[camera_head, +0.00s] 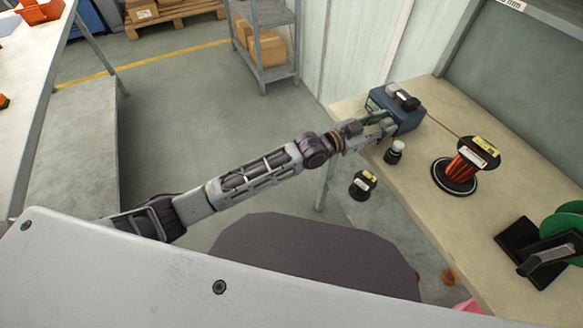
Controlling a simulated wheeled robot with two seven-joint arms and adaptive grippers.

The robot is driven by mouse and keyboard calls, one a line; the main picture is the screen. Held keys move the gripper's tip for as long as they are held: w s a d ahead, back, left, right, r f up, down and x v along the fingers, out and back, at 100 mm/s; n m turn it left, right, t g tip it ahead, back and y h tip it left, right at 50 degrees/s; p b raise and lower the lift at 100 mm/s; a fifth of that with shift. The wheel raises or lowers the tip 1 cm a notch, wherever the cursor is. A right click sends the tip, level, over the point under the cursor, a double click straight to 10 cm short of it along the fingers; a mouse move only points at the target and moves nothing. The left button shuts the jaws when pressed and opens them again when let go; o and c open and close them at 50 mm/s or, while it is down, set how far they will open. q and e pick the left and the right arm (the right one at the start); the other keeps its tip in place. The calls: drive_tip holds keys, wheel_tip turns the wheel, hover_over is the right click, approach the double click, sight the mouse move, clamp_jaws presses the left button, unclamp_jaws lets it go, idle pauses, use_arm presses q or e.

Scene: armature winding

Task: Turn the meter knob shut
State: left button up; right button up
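The meter (408,112) is a blue-grey box with a dark handle on top, at the far end of the beige workbench. My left arm reaches in from the left, and its gripper (384,124) is at the meter's near left face, overlapping it in this view. The knob is not clearly visible; the fingers cover part of that face. The fingers are too small to show whether they are open or closed, or whether they touch a knob. My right gripper is not in view.
A copper wire spool (463,165) stands further right, with a green spool (563,224) beyond. A small black spool (362,186) shows past the bench's left edge.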

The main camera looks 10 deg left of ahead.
use_arm(q)
drive_tip(key=n, duration=0.3)
drive_tip(key=shift+b, duration=0.4)
drive_tip(key=shift+n, duration=1.8)
drive_tip(key=shift+w+n+p, duration=0.1)
drive_tip(key=shift+n+p, duration=0.25)
drive_tip(key=shift+n, duration=0.15)
